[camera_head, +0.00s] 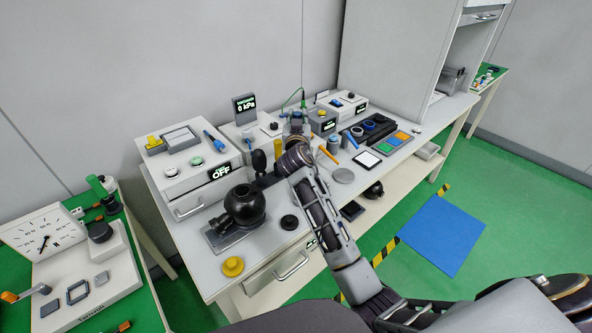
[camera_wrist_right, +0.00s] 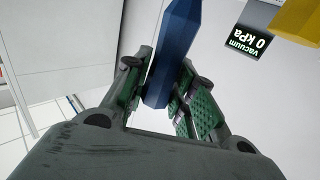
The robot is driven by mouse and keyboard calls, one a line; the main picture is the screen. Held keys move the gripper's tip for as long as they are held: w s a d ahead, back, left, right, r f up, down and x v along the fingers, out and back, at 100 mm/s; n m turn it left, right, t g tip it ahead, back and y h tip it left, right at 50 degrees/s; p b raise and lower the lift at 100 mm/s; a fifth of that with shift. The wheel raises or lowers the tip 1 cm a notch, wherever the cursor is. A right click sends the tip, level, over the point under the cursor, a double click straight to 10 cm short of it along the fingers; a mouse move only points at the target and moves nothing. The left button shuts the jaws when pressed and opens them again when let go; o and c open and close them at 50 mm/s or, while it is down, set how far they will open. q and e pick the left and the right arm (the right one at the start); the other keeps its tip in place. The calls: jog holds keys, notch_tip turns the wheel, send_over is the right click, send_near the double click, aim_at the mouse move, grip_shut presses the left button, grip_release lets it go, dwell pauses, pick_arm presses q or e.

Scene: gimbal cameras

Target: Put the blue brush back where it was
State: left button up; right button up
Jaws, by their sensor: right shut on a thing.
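My right gripper (camera_wrist_right: 167,82) is shut on the blue brush (camera_wrist_right: 174,50). Only a dark blue, tapered length of it shows between the green-padded fingers in the right wrist view; the bristles do not show. In the head view my right arm reaches over the workbench, and the right gripper (camera_head: 296,124) is above its back middle. I cannot make out the held brush there. Another slim blue item (camera_head: 214,140) lies on the white box at the left, and a short blue one (camera_head: 349,138) is right of the gripper. My left gripper is not in view.
The workbench (camera_head: 262,226) is crowded. The vacuum display (camera_head: 245,104) stands behind the gripper and shows 0 kPa. A black sphere (camera_head: 245,204) is left of my arm, near a yellow knob (camera_head: 232,266). A tall grey cabinet (camera_head: 392,60) stands at the back right.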

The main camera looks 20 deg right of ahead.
aim_at(296, 112)
jog(key=shift+w+d+r+m+h+b, duration=0.1)
jog(key=shift+w+r+m+h+b, duration=0.1)
jog(key=shift+w+b, duration=0.5)
jog(key=shift+w+d+r+m+h+b, duration=0.15)
jog(key=shift+w+b, duration=0.25)
jog(key=shift+b, duration=0.5)
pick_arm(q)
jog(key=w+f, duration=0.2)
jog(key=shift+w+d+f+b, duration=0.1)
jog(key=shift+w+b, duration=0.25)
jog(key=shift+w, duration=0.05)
pick_arm(e)
jog(key=shift+w+r+g+h, duration=0.15)
jog(key=shift+w+g+h, duration=0.1)
jog(key=shift+g, duration=0.05)
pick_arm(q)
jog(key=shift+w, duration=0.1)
